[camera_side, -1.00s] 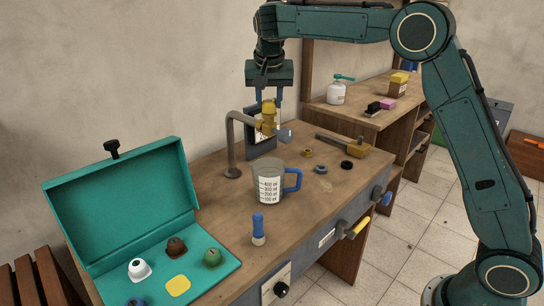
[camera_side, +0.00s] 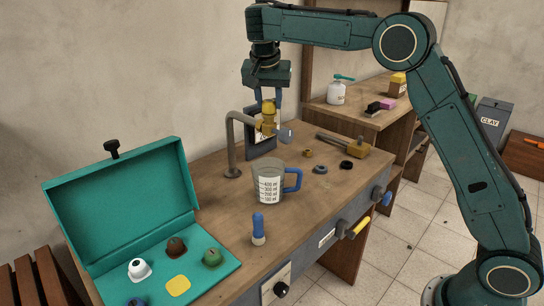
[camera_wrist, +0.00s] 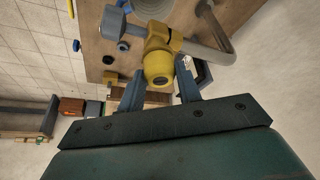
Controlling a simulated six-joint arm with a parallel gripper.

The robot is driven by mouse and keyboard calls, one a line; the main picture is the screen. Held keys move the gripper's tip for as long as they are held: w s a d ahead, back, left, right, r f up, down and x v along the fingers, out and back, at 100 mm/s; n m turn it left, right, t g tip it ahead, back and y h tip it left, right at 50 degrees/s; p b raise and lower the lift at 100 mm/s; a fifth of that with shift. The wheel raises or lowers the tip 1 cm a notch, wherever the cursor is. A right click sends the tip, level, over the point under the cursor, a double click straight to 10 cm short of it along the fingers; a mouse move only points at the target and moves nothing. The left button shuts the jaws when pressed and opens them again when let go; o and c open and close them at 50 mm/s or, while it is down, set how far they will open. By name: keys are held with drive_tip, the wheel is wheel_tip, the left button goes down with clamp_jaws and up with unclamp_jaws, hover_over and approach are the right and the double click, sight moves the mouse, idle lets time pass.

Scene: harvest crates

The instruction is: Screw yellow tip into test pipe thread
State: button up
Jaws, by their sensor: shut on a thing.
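The test pipe (camera_side: 232,150) is a grey bent tube rising from the bench, with a yellow-brass valve fitting (camera_side: 264,128) at its upper end. It also shows in the wrist view (camera_wrist: 219,50). The yellow tip (camera_side: 268,108) stands upright on top of the fitting, and in the wrist view (camera_wrist: 158,70) it lies between the blue fingers. My gripper (camera_side: 268,98) is shut on the tip from above. The tip appears to touch the fitting; the thread is hidden, so I cannot tell how far it is engaged.
A measuring cup (camera_side: 268,185) stands in front of the pipe. A mallet (camera_side: 345,145) and small rings (camera_side: 320,169) lie to the right. An open teal case (camera_side: 125,205) holds several coloured pieces. A blue-capped bottle (camera_side: 258,228) stands near the front edge.

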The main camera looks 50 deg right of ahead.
drive_tip(key=o, duration=0.6)
drive_tip(key=shift+c, duration=0.2)
drive_tip(key=shift+n, duration=0.7)
drive_tip(key=shift+n+t+y, duration=0.3)
drive_tip(key=shift+n, duration=0.7)
drive_tip(key=shift+n+t+y, duration=0.4)
drive_tip(key=shift+n, duration=0.4)
drive_tip(key=shift+d, duration=0.1)
